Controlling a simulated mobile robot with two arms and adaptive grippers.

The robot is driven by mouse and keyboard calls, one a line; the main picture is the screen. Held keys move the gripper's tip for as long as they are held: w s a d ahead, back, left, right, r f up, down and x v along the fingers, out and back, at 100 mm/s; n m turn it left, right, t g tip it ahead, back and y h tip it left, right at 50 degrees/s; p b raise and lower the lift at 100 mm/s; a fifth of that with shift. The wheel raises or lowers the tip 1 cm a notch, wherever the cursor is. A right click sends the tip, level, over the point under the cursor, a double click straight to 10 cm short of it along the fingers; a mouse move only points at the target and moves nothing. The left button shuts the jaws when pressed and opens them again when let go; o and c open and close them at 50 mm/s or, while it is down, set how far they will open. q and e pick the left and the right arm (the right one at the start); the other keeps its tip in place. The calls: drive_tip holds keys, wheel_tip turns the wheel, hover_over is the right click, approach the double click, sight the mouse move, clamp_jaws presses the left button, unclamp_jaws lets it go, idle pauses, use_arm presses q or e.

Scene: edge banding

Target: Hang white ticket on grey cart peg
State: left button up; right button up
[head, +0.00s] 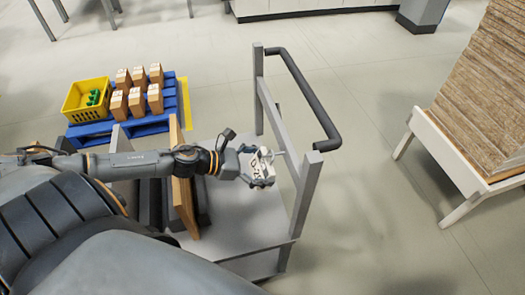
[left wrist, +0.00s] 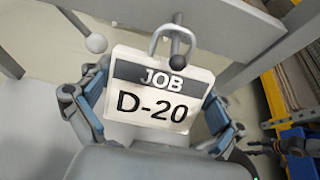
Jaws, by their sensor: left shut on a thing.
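The white ticket (left wrist: 158,92) reads "JOB D-20" and faces the left wrist camera. My left gripper (left wrist: 150,110) is shut on it, with blue-padded fingers at both side edges. A grey loop (left wrist: 155,38) stands at the ticket's top. The dark round tip of a peg (left wrist: 182,34) shows at the loop's right side; I cannot tell whether the loop is around the peg. In the head view the ticket (head: 257,170) and left gripper (head: 255,172) are beside the right upright of the grey cart (head: 305,195). A dark jointed shape at the wrist view's right edge may be my right gripper (left wrist: 285,147).
A pale ball-ended rod (left wrist: 96,43) shows left of the ticket. A brown panel (head: 182,185) stands on the cart behind my left arm. A blue pallet (head: 150,124) holds boxes and a yellow crate (head: 75,112). Stacked boards (head: 480,95) stand at right, with open floor between.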

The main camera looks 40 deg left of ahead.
idle(0.3)
use_arm(q)
drive_tip(key=o, duration=0.5)
drive_tip(key=shift+v, duration=6)
